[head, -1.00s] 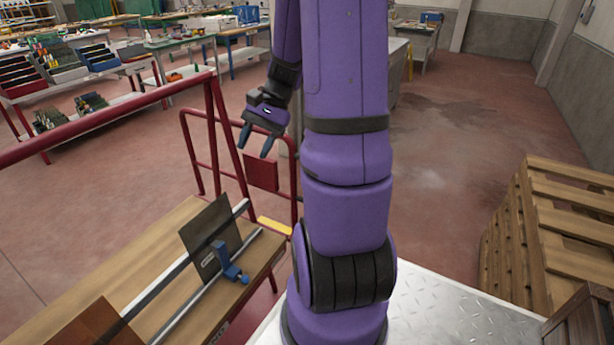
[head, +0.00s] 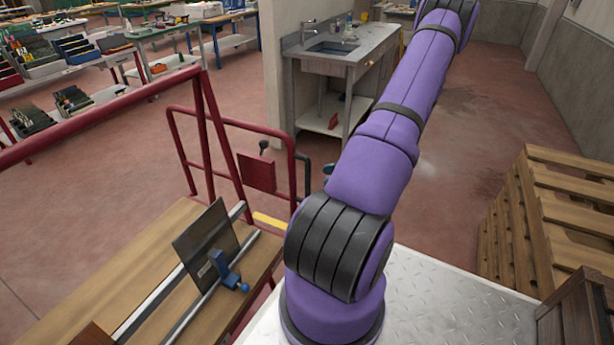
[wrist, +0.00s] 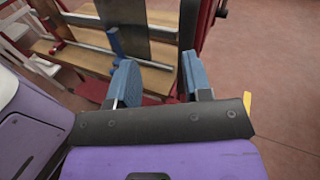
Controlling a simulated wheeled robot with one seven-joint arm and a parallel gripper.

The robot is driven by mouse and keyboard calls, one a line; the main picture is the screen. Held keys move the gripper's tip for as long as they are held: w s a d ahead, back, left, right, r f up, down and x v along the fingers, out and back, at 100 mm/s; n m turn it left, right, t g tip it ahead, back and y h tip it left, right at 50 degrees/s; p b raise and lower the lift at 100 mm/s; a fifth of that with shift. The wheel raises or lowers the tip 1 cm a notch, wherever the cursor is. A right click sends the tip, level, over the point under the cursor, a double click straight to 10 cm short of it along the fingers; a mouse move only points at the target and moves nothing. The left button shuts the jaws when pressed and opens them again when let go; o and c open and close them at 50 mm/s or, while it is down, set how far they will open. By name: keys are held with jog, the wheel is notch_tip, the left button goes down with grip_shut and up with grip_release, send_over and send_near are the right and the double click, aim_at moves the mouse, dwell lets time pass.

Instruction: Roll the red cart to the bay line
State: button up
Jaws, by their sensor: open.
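The red cart has a red tube frame (head: 207,140) and a wooden deck (head: 130,270). A red plate and a black grip (head: 304,180) are at its end frame. A dark pane (head: 206,240) stands on the deck, with a blue clamp (head: 228,270) at its foot. In the wrist view, my gripper (wrist: 158,82) is open, with two blue fingers apart and nothing seen between them. In the head view my gripper is mostly hidden behind my arm.
A sink counter (head: 345,60) stands beyond the cart. Wooden pallets (head: 550,225) are stacked at the right, with a wooden crate (head: 580,310) in front. Workbenches line the back left. Red floor is open left of the cart and at the back right.

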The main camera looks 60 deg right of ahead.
aim_at(308, 179)
notch_tip(308, 179, down, 4)
jog(key=s+d+m+t+h, duration=0.2)
jog(key=s+m+t+h, duration=0.1)
jog(key=m, duration=0.1)
jog(key=x, duration=1.1)
jog(key=shift+d+f, duration=0.2)
jog(key=shift+f, duration=0.15)
grip_shut()
